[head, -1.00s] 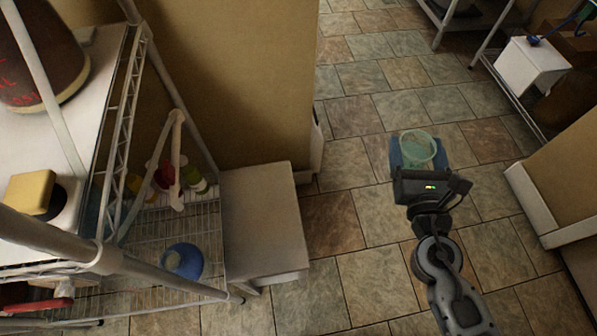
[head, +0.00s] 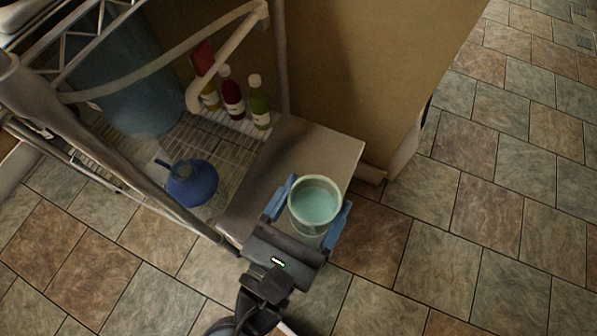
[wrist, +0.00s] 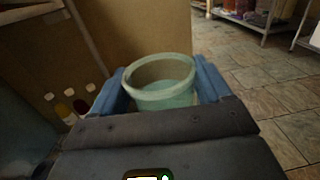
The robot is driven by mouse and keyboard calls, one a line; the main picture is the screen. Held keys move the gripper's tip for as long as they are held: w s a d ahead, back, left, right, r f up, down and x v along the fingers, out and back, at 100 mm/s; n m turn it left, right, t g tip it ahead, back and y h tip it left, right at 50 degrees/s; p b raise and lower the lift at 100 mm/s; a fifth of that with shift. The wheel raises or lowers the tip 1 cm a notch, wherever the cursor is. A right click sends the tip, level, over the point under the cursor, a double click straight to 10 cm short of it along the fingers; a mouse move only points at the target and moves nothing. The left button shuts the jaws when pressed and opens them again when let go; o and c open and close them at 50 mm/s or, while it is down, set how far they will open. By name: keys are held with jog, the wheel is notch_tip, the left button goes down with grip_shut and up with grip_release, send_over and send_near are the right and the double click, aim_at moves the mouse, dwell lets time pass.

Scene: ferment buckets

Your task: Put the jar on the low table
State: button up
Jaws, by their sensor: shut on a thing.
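The jar (head: 315,203) is a pale green, see-through, open-topped vessel. My gripper (head: 308,206) is shut on it, with a blue finger on each side. In the wrist view the jar (wrist: 160,85) stands upright between the fingers. The low table (head: 290,150) has a plain grey-beige top and stands against the tan wall. In the head view the jar overlaps the table's right front part. I cannot tell how high the jar is above the top or whether it touches it.
A wire rack left of the table holds a blue round jug (head: 192,184), a red bottle (head: 232,98), a green bottle (head: 259,108) and a large blue container (head: 130,85). The rack's metal post (head: 130,165) stands close to the table. Tiled floor (head: 480,220) at right is clear.

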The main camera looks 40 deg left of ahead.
jog(key=shift+w+a+f+b, duration=1.1)
jog(key=shift+a+f, duration=0.35)
jog(key=shift+f, duration=0.3)
jog(key=shift+w+a+f+b, duration=0.9)
jog(key=shift+w+a+f, duration=0.25)
jog(key=shift+a+f, duration=0.45)
jog(key=shift+w+a+f+b, duration=1)
jog(key=shift+w+a+f, duration=0.25)
jog(key=shift+f, duration=0.65)
jog(key=shift+s+f, duration=0.1)
jog(key=shift+f, duration=0.05)
jog(key=o, duration=1.4)
jog(key=shift+s, duration=0.1)
jog(key=s+p, duration=0.1)
jog(key=s, duration=0.3)
jog(key=s+d+p, duration=0.1)
jog(key=s, duration=0.2)
jog(key=s+p, duration=0.1)
jog(key=s, duration=0.3)
jog(key=shift+s+d, duration=0.35)
jog(key=shift+d, duration=0.05)
